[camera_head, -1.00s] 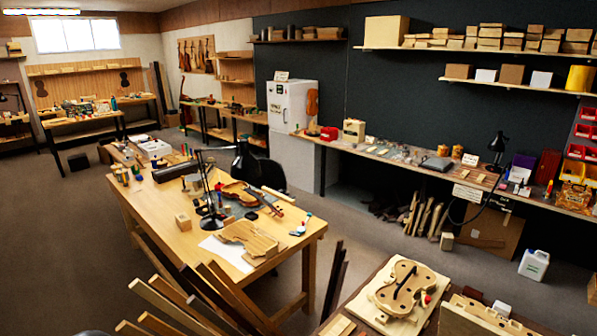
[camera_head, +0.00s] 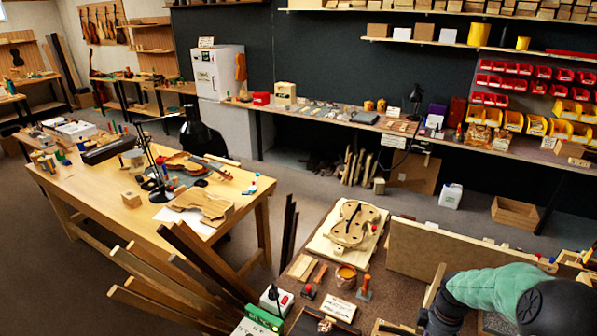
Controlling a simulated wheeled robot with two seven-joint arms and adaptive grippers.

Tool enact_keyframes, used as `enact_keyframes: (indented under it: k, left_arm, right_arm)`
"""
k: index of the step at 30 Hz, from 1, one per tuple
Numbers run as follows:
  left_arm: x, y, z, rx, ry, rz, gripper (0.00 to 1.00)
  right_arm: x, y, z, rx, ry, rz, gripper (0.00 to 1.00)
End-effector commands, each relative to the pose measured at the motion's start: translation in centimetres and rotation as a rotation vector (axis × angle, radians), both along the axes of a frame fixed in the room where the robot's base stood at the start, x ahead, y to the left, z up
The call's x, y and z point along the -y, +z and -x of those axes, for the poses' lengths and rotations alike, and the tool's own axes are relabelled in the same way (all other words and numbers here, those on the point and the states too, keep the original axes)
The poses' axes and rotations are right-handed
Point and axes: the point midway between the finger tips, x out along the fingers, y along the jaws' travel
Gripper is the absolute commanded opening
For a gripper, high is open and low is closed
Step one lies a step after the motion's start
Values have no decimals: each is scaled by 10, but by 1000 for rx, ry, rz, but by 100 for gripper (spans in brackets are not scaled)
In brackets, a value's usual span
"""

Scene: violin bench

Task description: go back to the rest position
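Neither of my grippers shows in the head view, and I cannot see what they hold. The main workbench (camera_head: 105,195) stands at the left with a violin (camera_head: 190,163) and a violin-shaped wooden plate (camera_head: 205,203) on it. A second, darker bench top (camera_head: 380,285) lies at the lower right. On it a violin body in a form (camera_head: 352,222) rests on a pale board.
Long wooden strips (camera_head: 150,302) stick up at the lower left. A black lamp (camera_head: 150,165) stands on the main bench. Bare floor (camera_head: 60,285) lies at the far left.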

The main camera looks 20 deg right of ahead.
Motion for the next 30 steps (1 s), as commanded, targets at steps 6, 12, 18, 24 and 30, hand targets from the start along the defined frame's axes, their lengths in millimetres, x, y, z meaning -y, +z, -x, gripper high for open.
enact_keyframes:
  k: [6, 12, 18, 24, 30]
  left_arm:
    - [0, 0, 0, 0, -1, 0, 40]
    - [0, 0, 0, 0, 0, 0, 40]
    - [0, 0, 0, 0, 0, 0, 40]
    - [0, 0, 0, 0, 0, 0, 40]
    - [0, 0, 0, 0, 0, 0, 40]
  right_arm:
    - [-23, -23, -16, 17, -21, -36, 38]
    - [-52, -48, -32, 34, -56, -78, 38]
    - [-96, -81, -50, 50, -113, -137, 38]
    - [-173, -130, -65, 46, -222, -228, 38]
    - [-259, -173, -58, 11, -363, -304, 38]
